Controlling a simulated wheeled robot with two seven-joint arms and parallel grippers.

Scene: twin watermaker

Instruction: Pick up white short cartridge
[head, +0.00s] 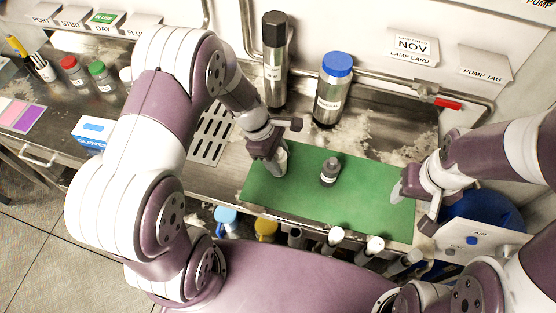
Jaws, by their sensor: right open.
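Several cylinders stand in a row along the counter's front edge; two have white tops, one white-topped cylinder (335,235) and another white-topped cylinder (375,244). I cannot tell which is the white short cartridge. My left gripper (279,164) is over the left part of the green mat (355,205), pointing down. A pale shape shows at its fingertips; I cannot tell whether it is a finger or a held item. My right gripper (412,200) is open at the mat's right end. A small grey bottle (330,172) stands upright on the mat between them.
A tall dark bottle (274,60) and a blue-capped jar (333,90) stand behind the mat. A blue tub (485,212) and a white panel (480,240) are at the right. Red-capped (74,74) and green-capped (102,77) bottles stand far left. The mat's middle right is clear.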

